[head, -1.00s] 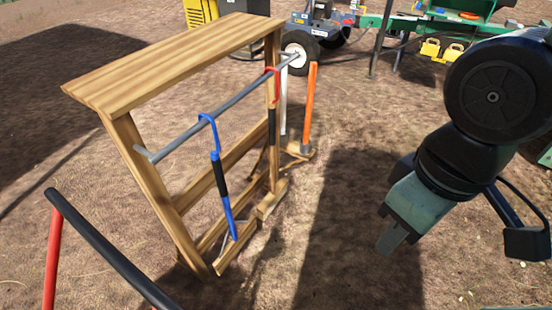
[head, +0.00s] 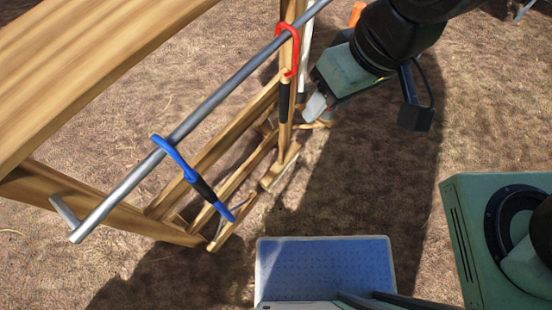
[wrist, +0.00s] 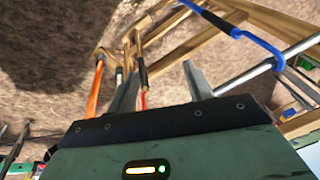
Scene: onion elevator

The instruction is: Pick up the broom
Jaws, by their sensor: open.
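Long-handled tools stand at the right end of a wooden rack in the head view. One has an orange handle (head: 356,14), mostly hidden behind my arm; it also shows in the wrist view (wrist: 94,92). Beside it is a pale handle (head: 304,52). I cannot tell for sure which is the broom. My gripper (head: 316,106) is open and empty, close to the rack's right end post. In the wrist view a red hooked tool with a black grip (wrist: 142,74) lies between the directions of my two fingers (wrist: 160,82), not gripped.
A grey metal bar (head: 225,88) runs along the wooden rack (head: 70,70). A blue hooked tool (head: 175,155) and the red hooked tool (head: 291,45) hang from it. Dirt ground (head: 350,210) right of the rack is open, in shadow.

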